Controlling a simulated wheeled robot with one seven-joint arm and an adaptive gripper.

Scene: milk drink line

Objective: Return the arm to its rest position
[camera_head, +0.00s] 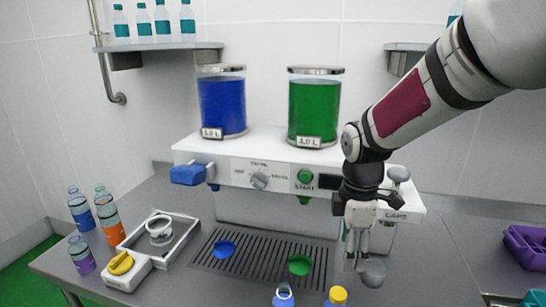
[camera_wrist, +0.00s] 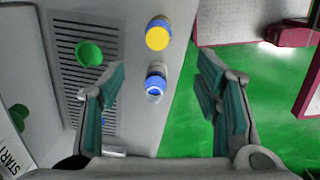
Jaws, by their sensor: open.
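My gripper (camera_head: 358,252) hangs pointing down in front of the right part of the white drink machine (camera_head: 235,178), near its CAPS label. In the wrist view my gripper (camera_wrist: 165,105) shows two teal-padded fingers spread wide with nothing between them. Beyond them are a yellow-capped bottle (camera_wrist: 158,35) and a bottle with a blue neck ring (camera_wrist: 156,82). The head view shows the yellow-capped bottle (camera_head: 337,296) and the ringed bottle (camera_head: 284,295) at the bottom edge, mostly cut off. My gripper is apart from both.
Blue (camera_head: 222,105) and green (camera_head: 314,108) tanks stand on the machine. A drip grate (camera_head: 262,262) lies below. A purple crate (camera_head: 525,247) is at right. The right counter is mostly clear.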

